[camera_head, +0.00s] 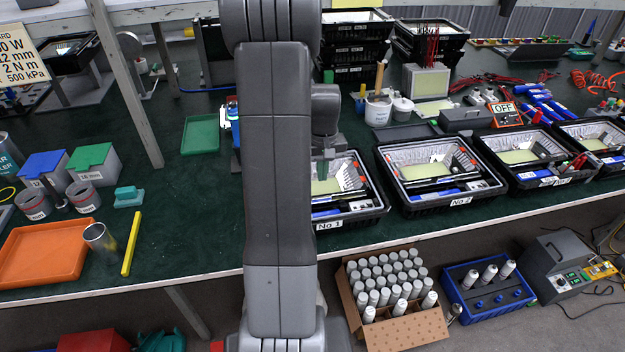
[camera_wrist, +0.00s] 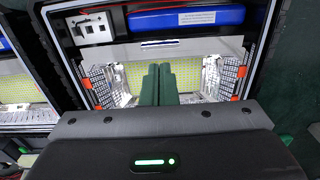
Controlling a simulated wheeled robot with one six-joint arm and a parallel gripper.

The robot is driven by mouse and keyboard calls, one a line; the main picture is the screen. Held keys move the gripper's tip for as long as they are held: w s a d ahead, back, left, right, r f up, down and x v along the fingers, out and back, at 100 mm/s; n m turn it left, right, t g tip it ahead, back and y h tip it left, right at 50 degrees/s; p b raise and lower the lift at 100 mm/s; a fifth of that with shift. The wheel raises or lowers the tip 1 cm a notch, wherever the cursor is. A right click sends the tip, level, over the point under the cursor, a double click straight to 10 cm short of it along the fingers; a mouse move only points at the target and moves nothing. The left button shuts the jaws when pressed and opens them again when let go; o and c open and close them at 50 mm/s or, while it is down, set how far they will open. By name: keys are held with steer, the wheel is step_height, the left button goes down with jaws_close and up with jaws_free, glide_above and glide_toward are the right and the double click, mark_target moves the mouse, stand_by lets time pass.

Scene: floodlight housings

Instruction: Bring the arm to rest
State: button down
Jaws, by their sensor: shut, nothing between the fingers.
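My gripper (camera_wrist: 158,70) shows in the wrist view as two dark green fingers pressed together, with nothing between them. The fingers are over an open floodlight housing (camera_wrist: 255,60) with a silver reflector, a yellow panel and a blue block; I cannot tell how far above it they are.
Housings No 2 (camera_head: 490,190) and No 3 (camera_head: 577,180) continue to the right. An orange tray (camera_head: 40,265), a yellow bar (camera_head: 131,243) and a green tray (camera_head: 200,134) lie on the left. A carton of canisters (camera_head: 420,330) and a blue crate (camera_head: 522,296) stand below the table's front edge.

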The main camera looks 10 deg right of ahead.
mark_target(322, 197)
steer(key=shift+f, duration=0.1)
step_height(322, 197, down, 7)
steer(key=b, duration=0.5)
steer(key=shift+r, duration=0.2)
